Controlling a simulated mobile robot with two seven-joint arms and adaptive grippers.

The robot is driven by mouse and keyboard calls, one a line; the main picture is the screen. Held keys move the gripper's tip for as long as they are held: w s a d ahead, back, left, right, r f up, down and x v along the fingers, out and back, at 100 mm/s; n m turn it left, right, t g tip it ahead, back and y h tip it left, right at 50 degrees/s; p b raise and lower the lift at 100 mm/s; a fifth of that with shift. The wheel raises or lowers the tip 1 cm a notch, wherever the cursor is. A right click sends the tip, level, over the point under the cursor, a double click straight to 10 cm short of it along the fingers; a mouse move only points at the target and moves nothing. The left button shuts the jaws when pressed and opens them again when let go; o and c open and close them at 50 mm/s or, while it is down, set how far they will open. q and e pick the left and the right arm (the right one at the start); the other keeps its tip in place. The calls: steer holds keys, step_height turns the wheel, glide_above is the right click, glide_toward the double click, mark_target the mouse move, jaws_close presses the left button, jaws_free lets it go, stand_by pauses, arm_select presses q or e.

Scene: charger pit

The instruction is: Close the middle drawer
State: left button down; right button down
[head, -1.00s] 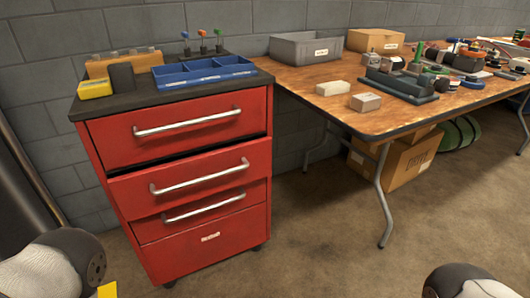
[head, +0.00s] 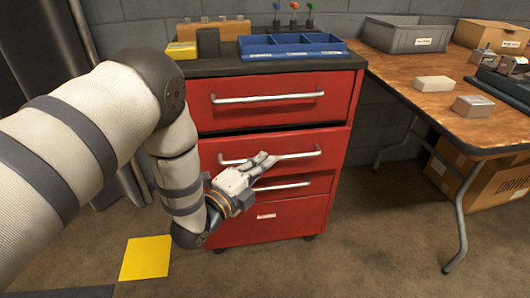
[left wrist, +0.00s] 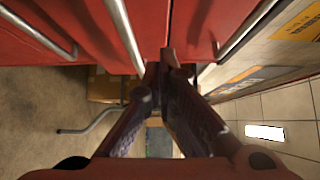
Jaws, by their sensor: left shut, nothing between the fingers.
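The red drawer cabinet (head: 340,205) stands left of the centre of the head view. Its middle drawer (head: 224,147) stands out a little past the drawers above and below, with a dark gap along its top. The middle drawer's silver bar handle (head: 303,155) is partly hidden by my left gripper. My left gripper (head: 268,160) is shut and empty, with its fingertips in front of the middle drawer at the handle. I cannot tell whether they touch. The left wrist view shows the shut fingers (left wrist: 166,64) near red drawer fronts and silver handles. My right gripper is out of view.
On the cabinet top are a blue divided tray (head: 292,46) and small holders. A wooden table (head: 440,100) with a grey bin (head: 408,36) stands to the right. A yellow square (head: 146,257) lies on the floor, and the floor before the cabinet is clear.

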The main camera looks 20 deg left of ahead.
mark_target(261, 142)
arm_select(q)
steer(key=shift+w+a+b, duration=0.2)
steer(key=shift+w+a, duration=0.1)
steer(key=shift+w, duration=0.5)
steer(key=shift+w+a+b, duration=0.15)
steer(key=shift+w+a, duration=0.2)
steer(key=shift+w, duration=0.45)
steer(key=shift+w+a+b, duration=0.2)
steer(key=shift+w+a, duration=0.1)
steer(key=shift+w, duration=0.5)
steer(key=w+a, duration=0.1)
steer(key=w+a+b, duration=0.1)
steer(key=w, duration=0.1)
steer(key=shift+w+a+f, duration=0.1)
steer(key=shift+w+f, duration=0.05)
steer(key=shift+f, duration=0.05)
steer(key=shift+w+a, duration=0.2)
steer(key=shift+w, duration=0.05)
steer(key=shift+r, duration=0.3)
